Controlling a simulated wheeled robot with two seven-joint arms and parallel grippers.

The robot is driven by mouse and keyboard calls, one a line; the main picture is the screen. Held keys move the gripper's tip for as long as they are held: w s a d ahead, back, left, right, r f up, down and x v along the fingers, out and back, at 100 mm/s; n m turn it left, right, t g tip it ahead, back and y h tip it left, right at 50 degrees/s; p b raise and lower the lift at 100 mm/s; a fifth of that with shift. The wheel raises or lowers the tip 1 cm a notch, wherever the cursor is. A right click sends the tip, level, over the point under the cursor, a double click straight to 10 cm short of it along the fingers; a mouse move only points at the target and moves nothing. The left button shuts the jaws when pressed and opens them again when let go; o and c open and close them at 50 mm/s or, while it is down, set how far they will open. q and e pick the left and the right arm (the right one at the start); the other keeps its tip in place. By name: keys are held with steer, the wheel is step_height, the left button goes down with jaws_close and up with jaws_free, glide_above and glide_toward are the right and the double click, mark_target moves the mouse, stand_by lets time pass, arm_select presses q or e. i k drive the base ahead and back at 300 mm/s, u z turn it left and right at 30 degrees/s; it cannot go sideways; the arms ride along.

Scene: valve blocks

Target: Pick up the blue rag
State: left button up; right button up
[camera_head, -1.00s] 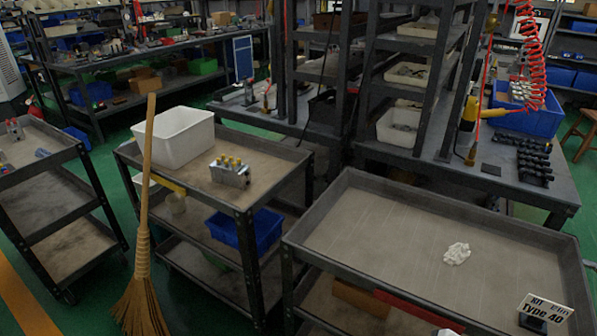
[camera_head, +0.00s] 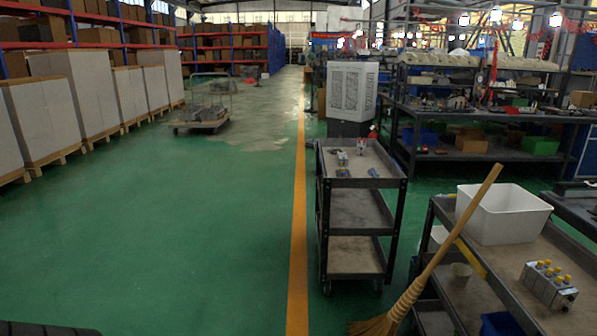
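I cannot make out a blue rag for sure. A small blue item (camera_head: 373,172) lies on the top shelf of the narrow dark cart (camera_head: 358,183), too small to identify. Small grey and red parts (camera_head: 342,158) stand beside it on the same shelf. Neither of my grippers is in view.
A wide green floor (camera_head: 190,240) is clear to the left of the orange line (camera_head: 299,220). A straw broom (camera_head: 440,255) leans on the right cart, which holds a white bin (camera_head: 503,222) and a valve block (camera_head: 549,285). A flat trolley (camera_head: 200,122) stands further back.

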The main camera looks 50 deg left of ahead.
mark_target(372, 173)
steer(key=u, duration=2.8)
steer(key=k, duration=1.5)
steer(key=z, duration=1.3)
steer(key=i, duration=0.95)
